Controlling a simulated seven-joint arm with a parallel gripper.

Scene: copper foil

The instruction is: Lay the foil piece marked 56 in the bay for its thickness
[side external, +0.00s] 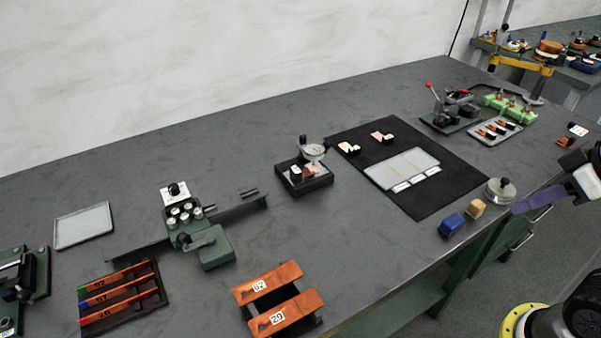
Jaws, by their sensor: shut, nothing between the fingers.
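Small copper foil pieces with white tags and black blocks lie on the black mat, one at its left (348,147) and one at its back (382,136). Another tagged copper piece (309,171) is at the dial gauge (313,151) on its black base. Their marks are too small to read, so I cannot tell which is 56. A pale tray (391,173) with bays and white labels along its front lies on the mat. My gripper (517,208), purple, is shut and empty at the right, beyond the bench's front edge and away from the foil.
A round metal weight (500,191), a blue block (452,224) and a tan block (475,207) stand near the front edge. Orange bars (283,316), a rack (150,284) and a green fixture (215,246) occupy the left. A lever press (447,112) stands behind right.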

